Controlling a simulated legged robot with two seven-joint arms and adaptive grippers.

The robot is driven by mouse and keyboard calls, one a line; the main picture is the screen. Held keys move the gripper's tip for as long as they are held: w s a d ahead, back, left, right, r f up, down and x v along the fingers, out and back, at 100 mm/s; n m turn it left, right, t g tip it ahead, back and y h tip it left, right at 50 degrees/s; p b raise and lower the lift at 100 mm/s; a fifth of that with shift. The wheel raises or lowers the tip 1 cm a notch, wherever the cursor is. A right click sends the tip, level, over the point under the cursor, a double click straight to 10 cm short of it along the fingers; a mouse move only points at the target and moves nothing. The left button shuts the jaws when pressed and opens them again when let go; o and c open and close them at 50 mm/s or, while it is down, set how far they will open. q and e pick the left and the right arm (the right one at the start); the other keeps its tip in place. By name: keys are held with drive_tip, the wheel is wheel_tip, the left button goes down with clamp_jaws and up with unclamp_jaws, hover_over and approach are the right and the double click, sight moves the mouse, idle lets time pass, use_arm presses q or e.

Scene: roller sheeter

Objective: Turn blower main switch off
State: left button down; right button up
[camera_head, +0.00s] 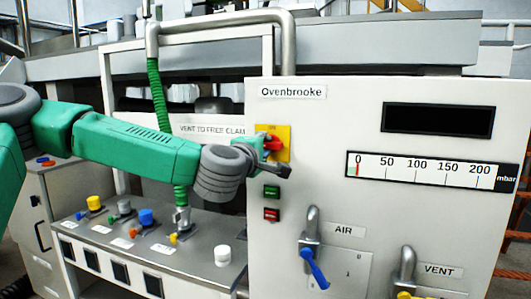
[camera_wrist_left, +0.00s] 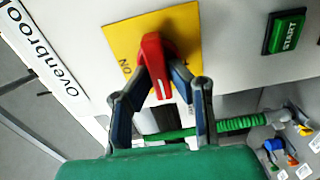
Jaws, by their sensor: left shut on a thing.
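The blower main switch is a red rotary handle (camera_head: 273,143) on a yellow plate (camera_head: 285,151), on the white Ovenbrooke panel (camera_head: 340,200). In the left wrist view the red handle (camera_wrist_left: 156,65) stands out from the yellow plate (camera_wrist_left: 185,30), which has partly hidden lettering. My left gripper (camera_wrist_left: 162,80) has its two fingers on either side of the red handle and is shut on it. In the head view my left gripper (camera_head: 275,160) reaches the switch from the left and covers part of it. My right gripper is in neither view.
A green START button (camera_head: 272,192) and a red button (camera_head: 272,214) sit below the switch. A console (camera_head: 150,255) with colored knobs and a green hose (camera_head: 157,95) lie left. A gauge (camera_head: 430,170) is right.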

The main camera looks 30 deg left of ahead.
use_arm(q)
drive_tip(key=shift+n, duration=0.3)
drive_tip(key=c, duration=1.6)
unclamp_jaws()
drive_tip(key=shift+o, duration=0.5)
drive_tip(key=shift+w+a+f, duration=0.1)
drive_tip(key=shift+a+f, duration=0.05)
drive_tip(key=v, duration=0.7)
